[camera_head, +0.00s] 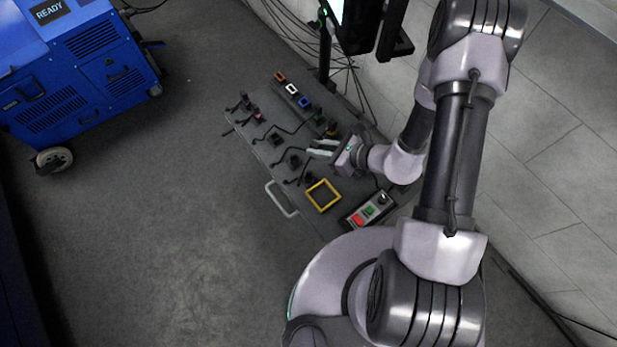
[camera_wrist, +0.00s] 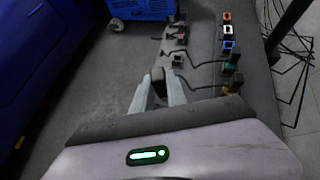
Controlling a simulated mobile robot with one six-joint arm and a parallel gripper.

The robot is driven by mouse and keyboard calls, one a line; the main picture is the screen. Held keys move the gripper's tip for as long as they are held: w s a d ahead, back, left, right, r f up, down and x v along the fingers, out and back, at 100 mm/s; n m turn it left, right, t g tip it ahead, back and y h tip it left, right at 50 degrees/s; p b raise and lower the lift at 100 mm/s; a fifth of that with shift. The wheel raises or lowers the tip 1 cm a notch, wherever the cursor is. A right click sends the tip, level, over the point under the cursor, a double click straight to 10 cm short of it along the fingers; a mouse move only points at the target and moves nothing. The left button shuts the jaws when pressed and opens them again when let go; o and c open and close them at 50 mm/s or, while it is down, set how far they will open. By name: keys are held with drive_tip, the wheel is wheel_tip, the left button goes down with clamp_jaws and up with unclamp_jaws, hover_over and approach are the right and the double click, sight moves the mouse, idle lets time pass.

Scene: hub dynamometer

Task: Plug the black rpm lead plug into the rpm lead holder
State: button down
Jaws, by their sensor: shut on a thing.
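My gripper (camera_head: 311,148) is over the dark bench panel, and its pale fingers also show in the wrist view (camera_wrist: 158,88). The fingers are shut on a small dark block, which looks like the black plug (camera_wrist: 157,74). Its lead is hard to make out. A row of coloured holders, orange (camera_wrist: 227,16), white (camera_wrist: 228,30), blue (camera_wrist: 229,44) and others, runs along the panel to the right of the held block in the wrist view. I cannot tell which is the rpm lead holder. The held block is apart from these holders.
Other dark plugs with leads (camera_head: 277,140) lie along the panel's left side. A yellow square frame (camera_head: 323,207) and a button box (camera_head: 368,210) are at the near end. A monitor post (camera_head: 325,55) and loose cables stand behind. A blue machine (camera_head: 75,75) is at left.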

drive_tip(key=f, duration=0.2)
drive_tip(key=a+f, duration=0.1)
drive_tip(key=f, duration=0.2)
drive_tip(key=shift+s+a+f, duration=0.3)
drive_tip(key=shift+s+a, duration=0.05)
drive_tip(key=shift+s, duration=0.05)
drive_tip(key=shift+f, duration=1.95)
drive_tip(key=shift+f, duration=0.1)
drive_tip(key=shift+f, duration=1.4)
drive_tip(key=c, duration=1.3)
unclamp_jaws()
drive_tip(key=shift+o, duration=0.2)
drive_tip(key=shift+s+d+r, duration=0.1)
